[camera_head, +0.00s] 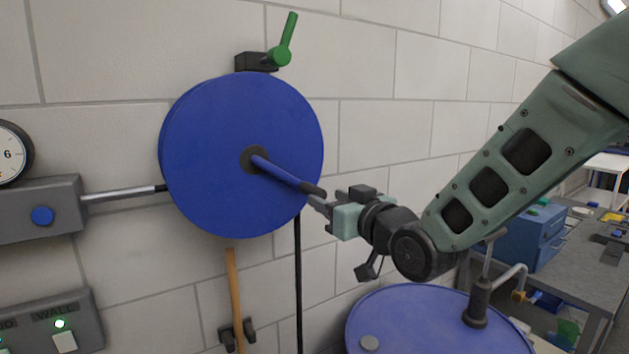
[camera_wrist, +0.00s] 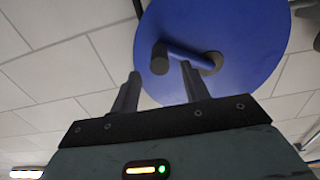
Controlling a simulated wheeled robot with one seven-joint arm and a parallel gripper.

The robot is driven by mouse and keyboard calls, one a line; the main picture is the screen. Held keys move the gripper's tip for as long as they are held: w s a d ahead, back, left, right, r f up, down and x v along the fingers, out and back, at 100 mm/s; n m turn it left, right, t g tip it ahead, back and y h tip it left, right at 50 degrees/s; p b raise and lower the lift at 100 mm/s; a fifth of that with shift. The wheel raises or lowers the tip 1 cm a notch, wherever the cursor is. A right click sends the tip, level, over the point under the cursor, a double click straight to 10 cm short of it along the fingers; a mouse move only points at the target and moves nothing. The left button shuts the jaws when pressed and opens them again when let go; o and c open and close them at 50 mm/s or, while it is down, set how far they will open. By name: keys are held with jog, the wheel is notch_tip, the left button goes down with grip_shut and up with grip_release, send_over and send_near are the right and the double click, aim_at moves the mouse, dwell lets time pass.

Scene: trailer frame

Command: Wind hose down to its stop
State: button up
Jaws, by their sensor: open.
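A large blue reel (camera_head: 215,190) is mounted on the block wall, and it fills the top of the wrist view (camera_wrist: 240,25). A blue crank rod (camera_head: 280,174) sticks out from its dark hub (camera_head: 253,159) and ends in a dark grip (camera_head: 313,190). A thin black hose (camera_head: 298,285) hangs straight down from the reel's lower right side; its lower end is out of view. My gripper (camera_head: 318,204) is open, right by the dark grip. In the wrist view the dark grip (camera_wrist: 160,58) appears between and beyond the two fingertips (camera_wrist: 160,72); I cannot tell whether they touch it.
A green lever (camera_head: 284,45) sits on a dark bracket above the reel. A metal rod (camera_head: 125,193) joins a grey box (camera_head: 38,210) at left. A wooden handle (camera_head: 234,300) hangs below. A blue drum (camera_head: 425,318) with pipe fittings stands under my arm. A cluttered bench (camera_head: 590,265) is at right.

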aim_at(314, 193)
jog(key=p+x, duration=0.2)
jog(key=x, duration=0.4)
jog(key=shift+a, duration=0.1)
grip_shut()
jog(key=shift+f, duration=0.1)
